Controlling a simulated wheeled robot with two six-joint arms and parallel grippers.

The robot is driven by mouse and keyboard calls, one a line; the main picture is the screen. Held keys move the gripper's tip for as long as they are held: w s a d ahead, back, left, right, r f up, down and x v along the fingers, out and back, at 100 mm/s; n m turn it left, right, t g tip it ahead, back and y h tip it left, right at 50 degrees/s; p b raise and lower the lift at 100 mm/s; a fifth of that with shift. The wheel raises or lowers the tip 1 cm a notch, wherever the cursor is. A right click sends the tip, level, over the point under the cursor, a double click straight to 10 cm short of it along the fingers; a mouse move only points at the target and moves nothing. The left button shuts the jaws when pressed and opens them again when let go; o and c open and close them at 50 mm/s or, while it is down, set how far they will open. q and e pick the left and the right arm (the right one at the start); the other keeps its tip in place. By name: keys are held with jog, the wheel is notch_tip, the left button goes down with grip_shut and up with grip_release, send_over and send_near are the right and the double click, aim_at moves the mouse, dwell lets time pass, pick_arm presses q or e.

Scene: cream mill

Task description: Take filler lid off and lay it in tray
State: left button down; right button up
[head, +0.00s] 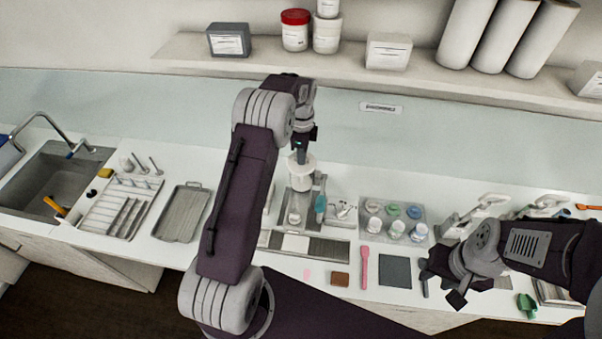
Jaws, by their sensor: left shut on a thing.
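My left gripper (301,155) points down over the filler in the middle of the counter. It is shut on the white filler lid (294,161), a round piece just below the fingers. The white filler body (302,183) is right under the lid. I cannot tell whether the lid touches it or is a little above it. A shallow grey metal tray (182,213) lies to the left and looks empty. My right gripper (442,287) is low over the counter at the right, and its finger opening is not clear.
A sink (55,180) and a drying rack (120,207) are at the left. A grey tray of small jars (393,217) stands right of the filler. A pink spatula (364,267), a brown block (340,279) and a dark mat (395,271) lie near the front edge.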

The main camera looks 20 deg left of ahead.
pick_arm(q)
jog(key=shift+r, duration=0.1)
jog(key=shift+r+p, duration=0.65)
jog(key=shift+p, duration=0.05)
jog(key=shift+r, duration=0.75)
